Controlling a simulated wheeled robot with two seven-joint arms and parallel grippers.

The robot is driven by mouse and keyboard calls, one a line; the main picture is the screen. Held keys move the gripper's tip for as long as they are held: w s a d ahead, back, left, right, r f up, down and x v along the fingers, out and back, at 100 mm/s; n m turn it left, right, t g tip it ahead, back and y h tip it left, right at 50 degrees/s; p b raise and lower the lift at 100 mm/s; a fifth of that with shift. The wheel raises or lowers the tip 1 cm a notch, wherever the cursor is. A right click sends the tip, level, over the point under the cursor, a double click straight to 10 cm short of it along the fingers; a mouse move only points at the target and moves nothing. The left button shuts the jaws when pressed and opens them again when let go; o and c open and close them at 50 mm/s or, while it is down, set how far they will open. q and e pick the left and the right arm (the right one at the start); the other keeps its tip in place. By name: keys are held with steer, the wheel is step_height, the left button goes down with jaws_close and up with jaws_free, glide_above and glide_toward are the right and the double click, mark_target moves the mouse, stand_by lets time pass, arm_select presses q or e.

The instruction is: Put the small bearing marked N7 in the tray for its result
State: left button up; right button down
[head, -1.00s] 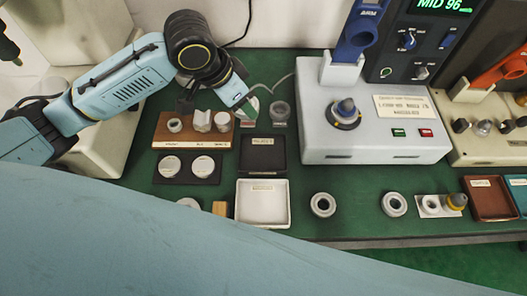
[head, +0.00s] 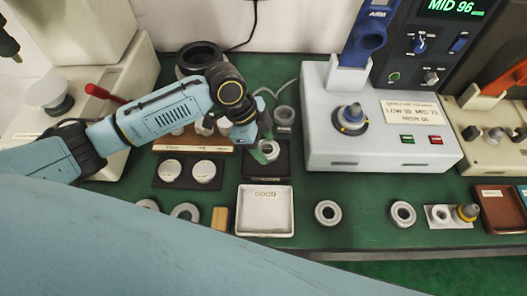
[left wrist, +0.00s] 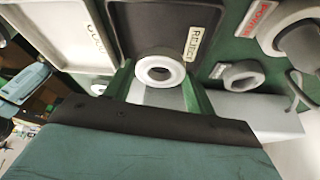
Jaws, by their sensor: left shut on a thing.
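My left gripper (head: 264,152) is shut on a small pale bearing ring (head: 270,148) at the dark tray. The left wrist view shows the ring (left wrist: 160,71) between the green fingers of the left gripper (left wrist: 160,88), in front of the dark tray (left wrist: 150,14) labelled REJECT. I cannot tell whether the ring touches the tray floor, and no N7 mark is readable. The white tray (head: 264,231) labelled GOOD is just in front of the dark one and empty; it also shows in the left wrist view (left wrist: 70,60). My right gripper is not in view.
The grey tester (head: 325,130) to the right has a display (head: 450,7) reading MID 96. Loose rings (head: 327,213) (head: 403,213) lie right of the white tray. A grey ring (head: 284,116) is behind the dark tray. A wooden rack (head: 165,147) is left, partly behind my arm.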

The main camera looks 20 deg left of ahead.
arm_select(q)
steer(key=shift+f, duration=1.8)
steer(key=shift+b, duration=0.3)
steer(key=o, duration=1.1)
steer(key=shift+f, duration=0.15)
steer(key=shift+o, duration=0.2)
steer(key=p+v, duration=0.2)
steer(key=v, duration=1)
